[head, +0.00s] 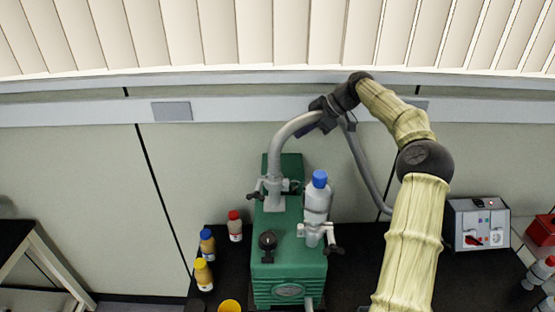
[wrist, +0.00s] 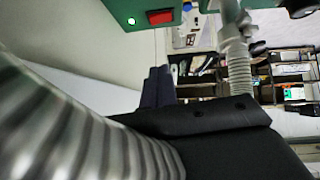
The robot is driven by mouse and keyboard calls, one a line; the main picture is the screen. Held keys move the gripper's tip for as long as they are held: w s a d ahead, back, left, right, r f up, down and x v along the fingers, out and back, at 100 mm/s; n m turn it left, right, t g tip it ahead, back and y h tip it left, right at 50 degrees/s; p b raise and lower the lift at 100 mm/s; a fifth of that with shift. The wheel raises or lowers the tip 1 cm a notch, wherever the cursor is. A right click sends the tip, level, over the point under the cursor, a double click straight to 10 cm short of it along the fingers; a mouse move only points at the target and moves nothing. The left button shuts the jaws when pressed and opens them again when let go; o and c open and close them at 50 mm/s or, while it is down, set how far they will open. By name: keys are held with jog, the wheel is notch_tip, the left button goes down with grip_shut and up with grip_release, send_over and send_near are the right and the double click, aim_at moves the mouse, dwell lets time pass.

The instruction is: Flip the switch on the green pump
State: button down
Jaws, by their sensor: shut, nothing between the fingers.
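The green pump (head: 288,260) stands on the black bench in the middle of the head view, with a grey hose arching from its top. No switch can be made out there. In the wrist view, part of the pump's green housing (wrist: 112,8) shows at the top edge, with a red rocker switch (wrist: 160,17) and a lit green lamp (wrist: 131,21) beside it. My gripper (head: 318,117) is above and behind the pump, close to the hose. Its dark fingers (wrist: 157,86) are shut and empty in the wrist view, apart from the switch.
The grey hose (head: 290,130) passes close to my gripper; a large ribbed hose (wrist: 75,125) fills the wrist view's lower left. A blue-capped bottle (head: 318,200) is at the pump's right side. Small bottles (head: 207,245) stand left, a grey control box (head: 478,225) right.

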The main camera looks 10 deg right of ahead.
jog(key=p+x, duration=0.4)
jog(key=x, duration=0.6)
jog(key=shift+d+f, duration=0.1)
jog(key=shift+d, duration=0.05)
jog(key=shift+w+d+f+p, duration=0.1)
jog(key=shift+f+p, duration=0.3)
jog(key=shift+f, duration=0.55)
jog(key=shift+w+d+f+p, duration=0.1)
jog(key=shift+f+p, duration=0.3)
jog(key=shift+f, duration=0.55)
jog(key=shift+a, duration=0.1)
